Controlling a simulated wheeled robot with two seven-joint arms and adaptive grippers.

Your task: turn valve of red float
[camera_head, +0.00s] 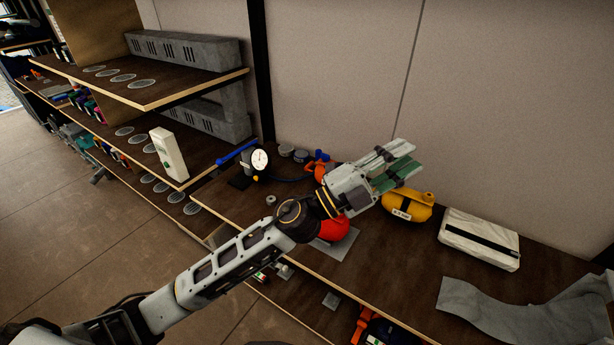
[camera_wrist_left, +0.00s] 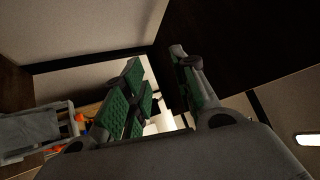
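The red float (camera_head: 336,231) sits on the bench, partly hidden behind my left forearm and wrist. Its valve cannot be made out. My left gripper (camera_head: 404,158) reaches over and past the float toward the wall, with its green-padded fingers spread apart and nothing between them. In the left wrist view the same gripper (camera_wrist_left: 155,65) shows its fingers apart, with the red float not recognisable there. My right gripper is in neither view.
A yellow float (camera_head: 407,206) lies right of my gripper, then a white strapped pack (camera_head: 479,239) and grey cloth (camera_head: 520,305). A gauge (camera_head: 259,160) and blue-handled pump stand at the left. A shelf unit (camera_head: 190,85) rises further left; the wall is close behind.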

